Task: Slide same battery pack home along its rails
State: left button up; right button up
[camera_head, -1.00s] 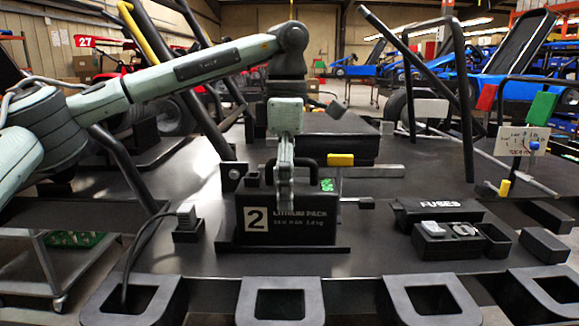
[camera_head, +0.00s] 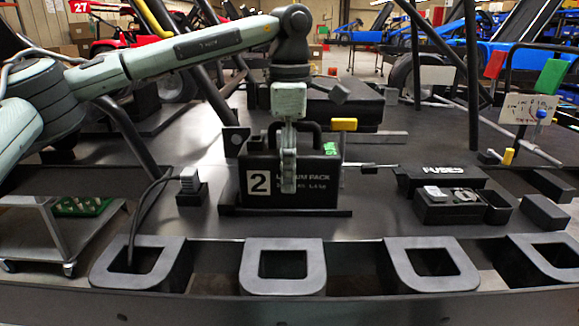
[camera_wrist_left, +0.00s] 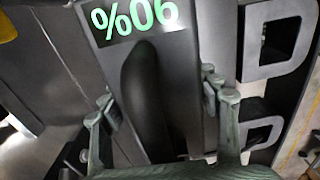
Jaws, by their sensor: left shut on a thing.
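The black battery pack (camera_head: 315,180), marked 2 and LITHIUM PACK, stands upright on a dark base plate (camera_head: 320,212) on the kart deck. In the left wrist view the handle (camera_wrist_left: 145,90) runs between the two fingers (camera_wrist_left: 162,125), beside a green charge readout (camera_wrist_left: 135,17) on the pack's top. The rails cannot be made out clearly under the pack. My right gripper is not in view.
A plug on a cable (camera_head: 190,185) stands left of the pack. A fuse box (camera_head: 450,205) and its FUSES lid (camera_head: 440,178) lie to the right. A yellow-handled lever (camera_head: 343,125) is behind. Square-holed brackets (camera_head: 282,267) line the front edge.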

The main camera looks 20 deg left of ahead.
pick_arm(q)
jog(key=c, duration=0.8)
jog(key=shift+a, duration=0.1)
jog(key=shift+s+a, duration=0.1)
jog(key=shift+a, duration=0.35)
jog(key=o, duration=1.9)
jog(key=shift+s+a, duration=0.1)
jog(key=shift+a, duration=0.1)
jog(key=shift+o, duration=0.4)
jog(key=shift+d, duration=0.1)
